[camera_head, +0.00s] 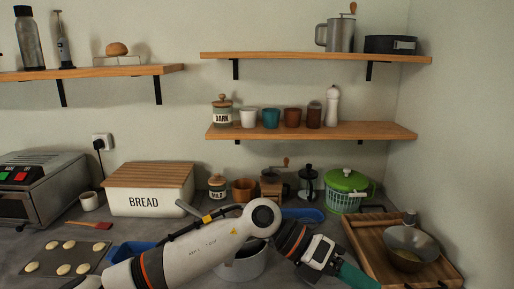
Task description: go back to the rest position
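A white arm of mine comes in from the lower left and bends at a rounded joint near the middle of the counter. Its end, my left gripper (345,272), points down and to the right at the lower edge of the camera_head view, left of a wooden tray. Its black and white body shows, with a teal part at the end. I cannot tell whether the teal part is a finger or something held, nor whether the fingers are open or shut. My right gripper is not in view.
A wooden tray (363,247) with a metal bowl (411,243) stands at right. A pot (243,266) is partly hidden behind my arm. A bread box (150,201), green-lidded spinner (347,182), baking sheet (35,262) and toaster oven (40,178) stand around. Shelves (310,131) hang above.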

